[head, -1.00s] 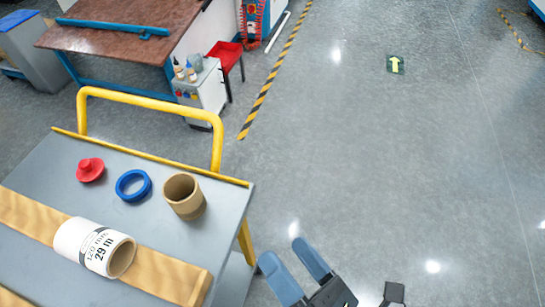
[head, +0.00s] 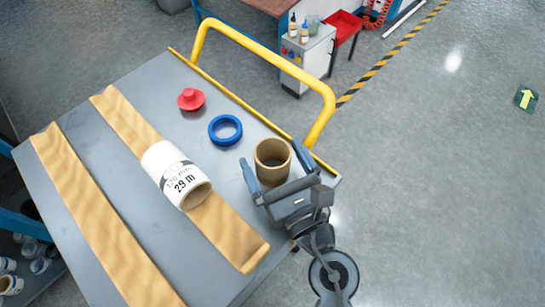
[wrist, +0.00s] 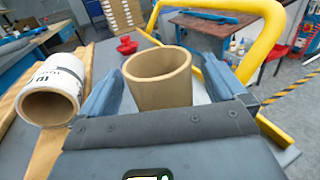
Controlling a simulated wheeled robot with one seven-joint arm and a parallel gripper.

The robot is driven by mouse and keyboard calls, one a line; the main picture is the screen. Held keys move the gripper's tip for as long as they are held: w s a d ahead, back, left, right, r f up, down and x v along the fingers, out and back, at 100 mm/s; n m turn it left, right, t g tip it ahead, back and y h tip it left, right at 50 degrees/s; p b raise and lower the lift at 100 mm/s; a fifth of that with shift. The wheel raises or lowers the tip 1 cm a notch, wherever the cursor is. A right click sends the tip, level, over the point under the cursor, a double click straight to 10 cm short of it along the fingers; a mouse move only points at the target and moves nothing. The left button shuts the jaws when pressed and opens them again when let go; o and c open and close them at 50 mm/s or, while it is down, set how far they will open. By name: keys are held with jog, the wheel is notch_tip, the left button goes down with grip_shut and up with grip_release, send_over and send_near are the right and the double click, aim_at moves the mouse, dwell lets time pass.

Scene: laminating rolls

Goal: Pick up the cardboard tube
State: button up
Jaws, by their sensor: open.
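The cardboard tube (head: 272,162) is a short brown hollow ring standing upright on the grey cart top, near its right edge. In the wrist view the tube (wrist: 160,82) stands ahead, between the two blue-grey fingers. My gripper (head: 274,162) is open, with one finger on each side of the tube. I cannot tell whether either finger touches it. The lower part of the tube is hidden behind my gripper in the wrist view.
A white labelled roll (head: 176,175) lies on a wooden strip (head: 228,232) to the left. A blue ring (head: 225,130) and a red knobbed part (head: 190,99) sit farther back. A yellow rail (head: 262,45) rises along the cart's far edge, close behind the tube.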

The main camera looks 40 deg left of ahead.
jog(key=shift+x, duration=1.5)
jog(key=c, duration=1)
jog(key=shift+c, duration=0.2)
